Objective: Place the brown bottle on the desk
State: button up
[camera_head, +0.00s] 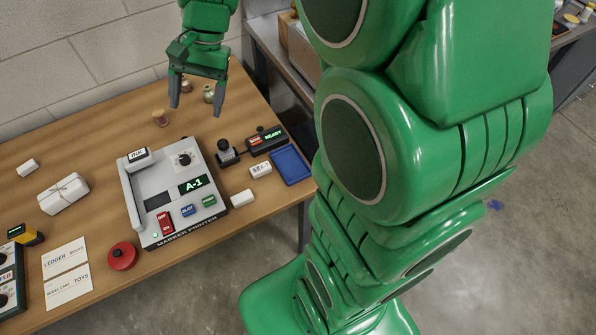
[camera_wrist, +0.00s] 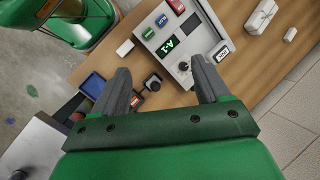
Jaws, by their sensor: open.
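The wooden desk (camera_head: 98,137) stands against the block wall, and its top also shows in the wrist view (camera_wrist: 235,14). My gripper (camera_head: 196,108) is open and empty above the far part of the desk, fingers pointing down. In the wrist view my gripper (camera_wrist: 160,66) has nothing between its fingers. A small brown object (camera_head: 187,86), possibly a bottle, shows behind the fingers. A small olive-green bottle-like item (camera_head: 208,93) is beside it. A reddish-brown spool-like piece (camera_head: 160,117) stands to the left. I cannot tell for sure which is the brown bottle.
A grey marker printer (camera_head: 158,216) fills the desk's middle. A joystick (camera_head: 226,152), a blue tray (camera_head: 290,165) and a red button (camera_head: 122,256) surround it. A wrapped white parcel (camera_head: 63,193) lies left. A metal bench (camera_head: 268,34) adjoins behind. Bare wood shows at the back left.

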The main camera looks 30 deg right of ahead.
jog(key=s+d+n+h, duration=0.2)
jog(key=s+d+n, duration=0.1)
jog(key=s, duration=0.8)
jog(key=s+d+f+n+h, duration=0.1)
jog(key=s+d, duration=0.5)
jog(key=s, duration=0.6)
jog(key=shift+s+f+n+h, duration=0.15)
jog(key=shift+s+n+h, duration=0.15)
jog(key=shift+n+h, duration=0.6)
